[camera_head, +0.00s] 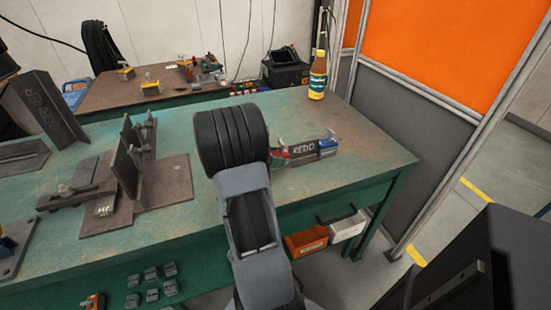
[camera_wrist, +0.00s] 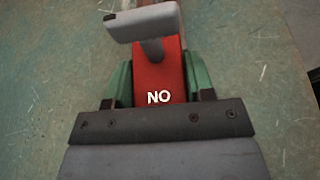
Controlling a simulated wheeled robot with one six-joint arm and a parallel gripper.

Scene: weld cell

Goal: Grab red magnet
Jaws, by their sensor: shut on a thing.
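The red magnet (camera_wrist: 172,72) is in the wrist view, marked "NO" in white, with a pale grey T-shaped handle (camera_wrist: 146,23) at its far end. The green fingers of my gripper (camera_wrist: 160,88) are on both sides of it, shut on it. In the head view a bit of the red magnet (camera_head: 283,152) shows just right of my wrist, at the left end of a grey piece marked "REDO" (camera_head: 304,150). Most of my gripper is hidden behind my arm there. I cannot tell whether the magnet touches the bench or the grey piece.
A blue-ended block (camera_head: 327,148) sits at the grey piece's right end. The green bench (camera_head: 365,150) is clear to the right. A bottle (camera_head: 317,78) stands at the back edge. A steel fixture (camera_head: 135,165) stands left. Orange and white bins (camera_head: 307,241) hang below the front edge.

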